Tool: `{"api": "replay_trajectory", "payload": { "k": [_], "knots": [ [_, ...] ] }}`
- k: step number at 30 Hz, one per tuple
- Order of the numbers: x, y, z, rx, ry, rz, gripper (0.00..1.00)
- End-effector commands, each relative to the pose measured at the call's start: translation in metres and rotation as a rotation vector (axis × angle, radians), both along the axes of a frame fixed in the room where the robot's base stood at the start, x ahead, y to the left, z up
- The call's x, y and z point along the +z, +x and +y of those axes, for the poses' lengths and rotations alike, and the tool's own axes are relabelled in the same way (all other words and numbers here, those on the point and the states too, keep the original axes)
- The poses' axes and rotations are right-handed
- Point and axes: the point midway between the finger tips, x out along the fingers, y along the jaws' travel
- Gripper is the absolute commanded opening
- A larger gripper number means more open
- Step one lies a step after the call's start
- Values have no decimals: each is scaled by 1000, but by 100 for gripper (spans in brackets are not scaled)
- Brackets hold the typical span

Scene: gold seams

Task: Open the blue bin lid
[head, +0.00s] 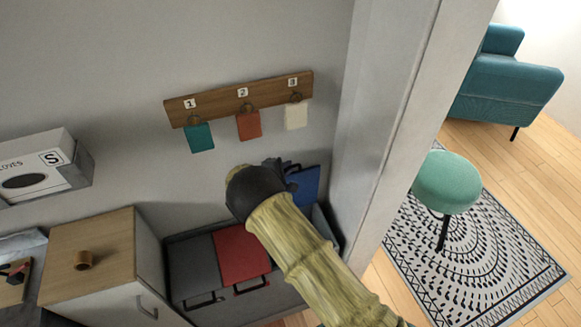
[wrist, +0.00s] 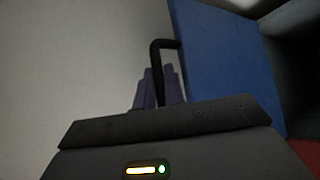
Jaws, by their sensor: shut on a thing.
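The blue bin lid (head: 306,184) shows in the head view just beyond my wrist, at the right end of the bin row. It stands raised and tilted against the red lid's level, with part of it hidden by my arm. In the wrist view the blue lid (wrist: 215,60) fills the upper middle, with a black bar handle (wrist: 156,55) on its left edge. My gripper (wrist: 158,88) is shut on this handle, its fingers partly hidden by the wrist housing. In the head view my gripper (head: 280,165) is mostly hidden behind my wrist.
A red lid (head: 240,254) and a grey lid (head: 194,268) lie shut to the left. A dark opening shows beside the blue lid. A white door frame (head: 385,130) stands close on the right. A wooden rack (head: 240,98) with coloured tags hangs above.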

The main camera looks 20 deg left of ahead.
Motion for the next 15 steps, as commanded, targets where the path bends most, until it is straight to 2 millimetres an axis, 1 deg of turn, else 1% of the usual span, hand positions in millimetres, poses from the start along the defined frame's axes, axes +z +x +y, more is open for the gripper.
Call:
{"api": "replay_trajectory", "payload": {
  "k": [8,9,11,12,15],
  "knots": [
    [0,2,-3,-6,-2,-4,0],
    [1,2,-3,-6,-2,-4,13],
    [0,1,-2,-3,-2,-4,24],
    [0,0,-1,-1,-2,-3,32],
    [0,-2,2,2,-1,-1,32]
  ]
}}
